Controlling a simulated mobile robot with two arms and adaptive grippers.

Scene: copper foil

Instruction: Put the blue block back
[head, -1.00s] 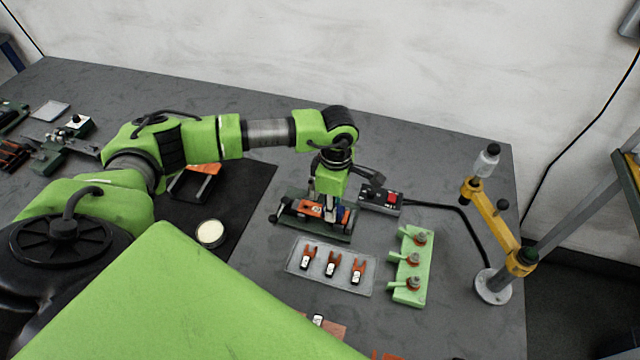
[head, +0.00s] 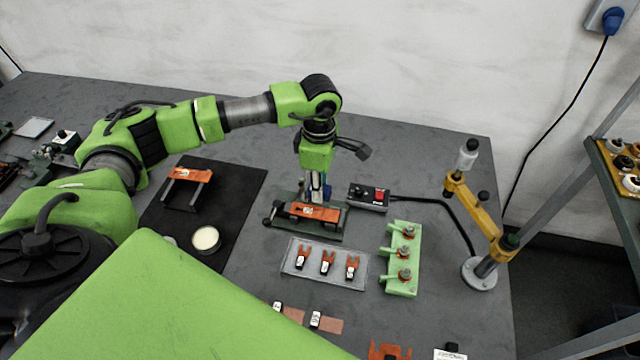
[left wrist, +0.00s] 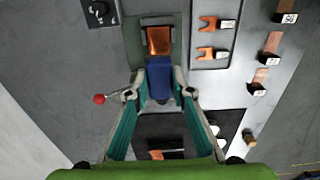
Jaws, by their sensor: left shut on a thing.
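The blue block (left wrist: 160,78) sits between the fingertips of my left gripper (left wrist: 160,93) in the left wrist view. The gripper is shut on it. In the head view my left gripper (head: 318,188) points down at the back edge of a dark green fixture (head: 335,234) that carries an orange part (head: 314,211). Only a sliver of blue shows there, so the gap between block and fixture cannot be told. In the left wrist view the block lies just below a copper-coloured piece (left wrist: 158,40) on the fixture. My right gripper is not in view.
A clear tray (head: 330,283) with several orange forked pieces lies in front of the fixture. A black mat (head: 226,190) lies to the left.

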